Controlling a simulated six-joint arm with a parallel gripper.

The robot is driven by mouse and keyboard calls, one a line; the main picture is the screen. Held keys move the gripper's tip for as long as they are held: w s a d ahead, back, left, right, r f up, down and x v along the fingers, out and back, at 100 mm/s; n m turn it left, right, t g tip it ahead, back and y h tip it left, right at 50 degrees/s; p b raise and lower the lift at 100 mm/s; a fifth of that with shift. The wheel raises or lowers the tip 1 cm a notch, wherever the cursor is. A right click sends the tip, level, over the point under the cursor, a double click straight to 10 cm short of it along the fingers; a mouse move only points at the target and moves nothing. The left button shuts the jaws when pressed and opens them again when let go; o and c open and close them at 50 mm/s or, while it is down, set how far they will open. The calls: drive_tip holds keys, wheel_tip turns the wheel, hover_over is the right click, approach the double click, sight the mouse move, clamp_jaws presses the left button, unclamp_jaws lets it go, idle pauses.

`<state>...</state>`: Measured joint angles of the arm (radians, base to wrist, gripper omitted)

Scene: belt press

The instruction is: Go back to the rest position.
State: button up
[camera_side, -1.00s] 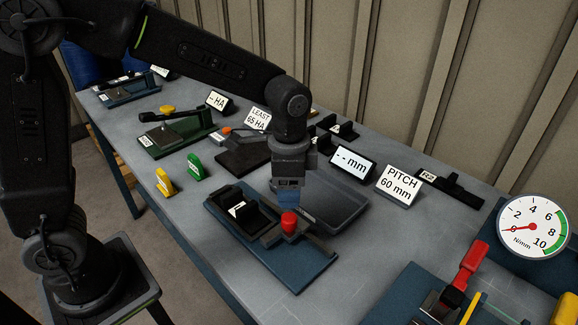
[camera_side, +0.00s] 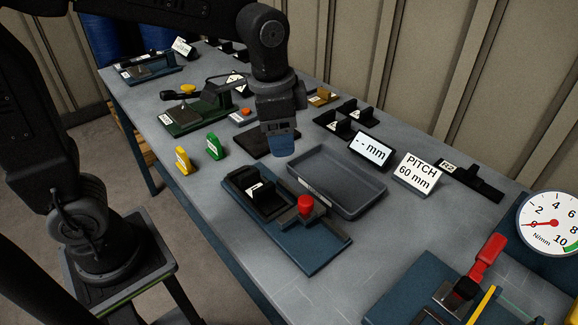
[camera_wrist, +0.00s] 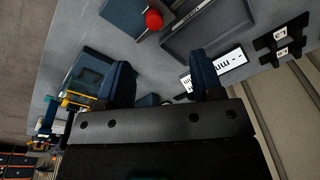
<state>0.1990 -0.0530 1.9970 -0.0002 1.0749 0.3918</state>
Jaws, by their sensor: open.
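My gripper (camera_side: 281,150) hangs over the middle of the bench, above and behind the blue fixture (camera_side: 285,225) with the red knob (camera_side: 305,205). Its jaws point down and touch nothing that I can see. In the wrist view my gripper (camera_wrist: 163,80) shows two blue fingers spread apart with nothing between them. The red knob also shows there (camera_wrist: 153,19), beyond the fingers. The black block in the fixture carries a small white label.
An empty grey tray (camera_side: 350,198) lies right of the fixture. Behind it stand the "-- mm" display (camera_side: 371,150) and the "PITCH 60 mm" sign (camera_side: 417,174). Yellow (camera_side: 183,160) and green (camera_side: 213,147) tags stand at left. A dial gauge (camera_side: 550,223) is at right.

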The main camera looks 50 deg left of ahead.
drive_tip(key=s+a+n+t, duration=0.2)
drive_tip(key=s+a+n, duration=0.1)
drive_tip(key=s, duration=0.3)
drive_tip(key=s+a+r+n+t, duration=0.1)
drive_tip(key=s+a+n+t, duration=0.1)
drive_tip(key=s, duration=0.4)
drive_tip(key=shift+a+n, duration=0.85)
drive_tip(key=shift+n, duration=0.05)
